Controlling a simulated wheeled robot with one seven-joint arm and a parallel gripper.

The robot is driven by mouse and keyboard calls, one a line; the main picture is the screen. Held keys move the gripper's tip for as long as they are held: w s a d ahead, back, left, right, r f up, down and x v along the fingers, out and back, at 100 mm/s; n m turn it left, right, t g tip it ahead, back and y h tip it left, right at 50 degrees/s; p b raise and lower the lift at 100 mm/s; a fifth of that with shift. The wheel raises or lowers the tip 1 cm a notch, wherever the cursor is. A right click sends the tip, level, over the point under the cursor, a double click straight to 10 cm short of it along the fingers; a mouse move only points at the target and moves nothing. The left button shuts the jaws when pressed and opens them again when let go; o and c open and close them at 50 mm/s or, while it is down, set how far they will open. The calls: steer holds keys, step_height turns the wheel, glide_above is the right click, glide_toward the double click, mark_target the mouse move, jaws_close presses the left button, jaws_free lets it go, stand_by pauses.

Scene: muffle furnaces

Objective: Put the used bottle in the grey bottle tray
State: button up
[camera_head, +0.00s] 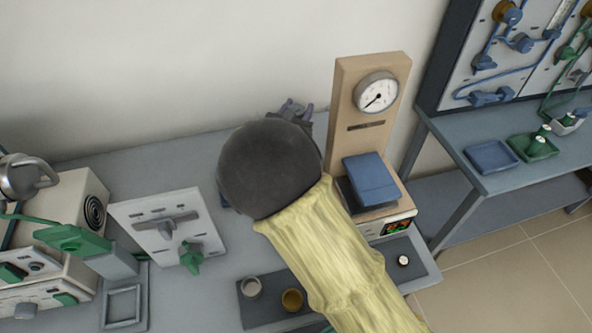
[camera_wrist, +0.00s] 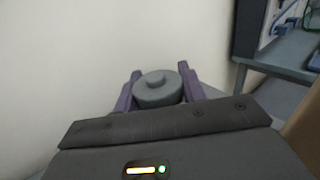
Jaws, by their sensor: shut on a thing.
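My gripper (camera_head: 296,110) is mostly hidden behind my own dark wrist in the head view; only purple finger parts show by the wall. In the wrist view my gripper (camera_wrist: 160,86) is shut on a grey round lidded thing (camera_wrist: 157,92) with a small raised knob, between its two purple fingers. I cannot tell whether this is the used bottle. A small grey tray (camera_head: 566,125) is on the right-hand bench, holding something green and white. A green tray (camera_head: 540,149) beside it holds small white items, possibly bottles.
A blue tray (camera_head: 491,157) lies on the right bench (camera_head: 520,178). A wooden stand with a dial gauge (camera_head: 377,93) rises just right of my arm. A white panel with a green knob (camera_head: 168,226) and small cups on a dark mat (camera_head: 258,312) occupy the grey bench.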

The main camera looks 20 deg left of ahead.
step_height(320, 180, down, 6)
steer(key=shift+f, duration=0.1)
stand_by(0.4)
steer(key=shift+f, duration=1.85)
steer(key=shift+f+b, duration=0.15)
steer(key=shift+b, duration=0.2)
steer(key=o, duration=1.2)
steer(key=shift+c, duration=0.2)
